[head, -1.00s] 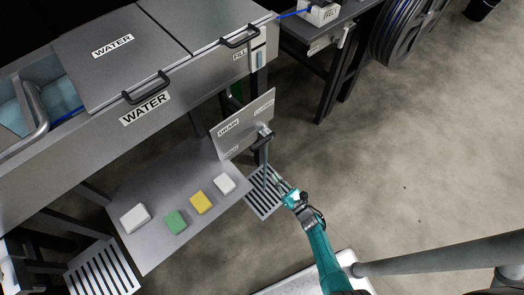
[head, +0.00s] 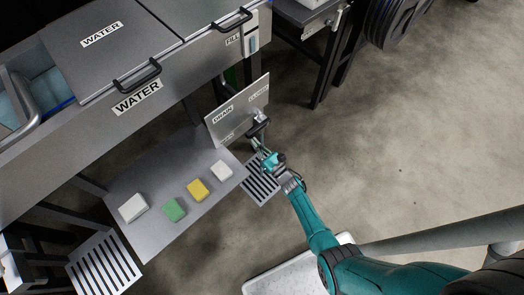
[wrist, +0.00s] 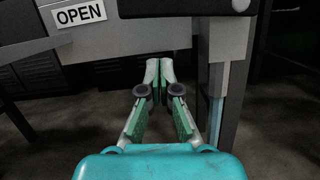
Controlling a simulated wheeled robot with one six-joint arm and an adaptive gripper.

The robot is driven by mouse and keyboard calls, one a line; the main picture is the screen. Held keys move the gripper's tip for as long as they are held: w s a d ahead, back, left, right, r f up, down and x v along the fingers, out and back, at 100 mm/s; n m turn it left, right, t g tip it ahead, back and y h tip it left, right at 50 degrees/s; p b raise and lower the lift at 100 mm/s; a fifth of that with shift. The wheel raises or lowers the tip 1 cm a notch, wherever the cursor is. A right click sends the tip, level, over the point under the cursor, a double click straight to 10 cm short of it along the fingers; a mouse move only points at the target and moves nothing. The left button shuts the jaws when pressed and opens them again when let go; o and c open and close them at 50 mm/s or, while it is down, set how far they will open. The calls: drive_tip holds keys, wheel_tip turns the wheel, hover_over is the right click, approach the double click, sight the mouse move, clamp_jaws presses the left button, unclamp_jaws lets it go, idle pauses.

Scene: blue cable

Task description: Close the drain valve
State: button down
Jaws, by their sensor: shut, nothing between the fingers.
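The drain valve panel (head: 238,110) is a grey plate marked DRAIN, with CLOSED at its upper right. The wrist view shows its lower edge (wrist: 120,38) with the OPEN label. The dark valve handle (head: 258,127) is at the panel's right side, and its dark bar crosses the top of the wrist view (wrist: 180,8). My gripper (head: 257,145) is just below the handle in the head view. In the wrist view its fingertips (wrist: 159,72) are together and empty, below the bar and apart from it in the picture. Whether they touch any part of the valve is unclear.
A grey shelf (head: 150,178) with white, green and yellow blocks lies left of my gripper. A slotted floor grate (head: 262,185) lies beneath. A grey upright (wrist: 232,80) stands close right of my fingers. The floor at the right is open.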

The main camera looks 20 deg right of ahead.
drive_tip(key=shift+s+d+r, duration=0.1)
drive_tip(key=shift+r, duration=0.75)
drive_tip(key=shift+s+d+r, duration=0.1)
drive_tip(key=shift+r, duration=0.75)
